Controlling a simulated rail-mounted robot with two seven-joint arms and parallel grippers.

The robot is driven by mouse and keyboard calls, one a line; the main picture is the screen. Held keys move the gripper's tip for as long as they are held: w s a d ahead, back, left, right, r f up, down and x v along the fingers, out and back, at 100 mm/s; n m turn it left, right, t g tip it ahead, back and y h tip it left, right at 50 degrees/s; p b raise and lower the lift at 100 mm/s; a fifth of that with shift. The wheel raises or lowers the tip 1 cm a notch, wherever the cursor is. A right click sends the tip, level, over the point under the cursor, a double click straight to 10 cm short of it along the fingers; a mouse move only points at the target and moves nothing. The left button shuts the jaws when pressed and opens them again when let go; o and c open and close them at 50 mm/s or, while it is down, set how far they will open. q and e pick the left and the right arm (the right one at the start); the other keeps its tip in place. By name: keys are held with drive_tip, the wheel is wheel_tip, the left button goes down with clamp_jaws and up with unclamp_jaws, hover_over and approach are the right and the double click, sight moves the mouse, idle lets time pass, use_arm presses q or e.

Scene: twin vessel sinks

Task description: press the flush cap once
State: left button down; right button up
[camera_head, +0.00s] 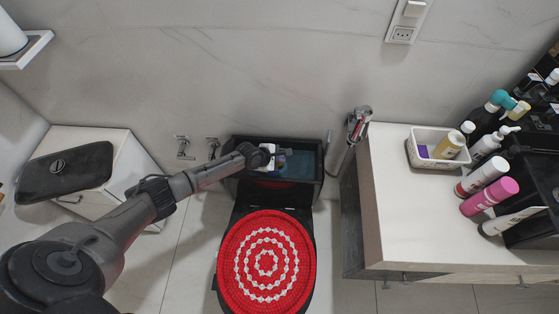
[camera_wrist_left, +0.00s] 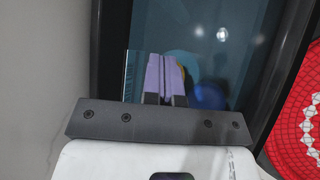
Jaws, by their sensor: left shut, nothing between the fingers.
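The open toilet tank (camera_head: 318,185) stands against the back wall, dark-rimmed with a blue-grey inside. My left gripper (camera_head: 284,153) reaches over it from the left. In the left wrist view its purple fingers (camera_wrist_left: 165,78) are together, with nothing between them, and point into the tank (camera_wrist_left: 278,75). A dark blue round part (camera_wrist_left: 208,96) shows just right of the fingers, with a yellow bit beside it; the fingers partly hide these. Which part is the flush cap, and whether the fingers touch it, I cannot tell. My right gripper is not in view.
A red patterned cover (camera_head: 267,262) lies on the toilet seat in front of the tank. A dark lid (camera_head: 65,172) rests on the white cabinet at left. A hand sprayer (camera_head: 357,122) hangs right of the tank. A counter (camera_head: 395,205) with bottles stands at right.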

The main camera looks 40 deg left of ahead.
use_arm(q)
drive_tip(key=shift+f, duration=0.35)
drive_tip(key=shift+r, duration=0.15)
idle(0.3)
drive_tip(key=shift+r, duration=0.15)
drive_tip(key=shift+r+p, duration=0.8)
drive_tip(key=shift+p, duration=0.3)
drive_tip(key=shift+r, duration=0.15)
wheel_tip(320, 180, up, 5)
drive_tip(key=p, duration=0.5)
drive_tip(key=shift+p, duration=0.4)
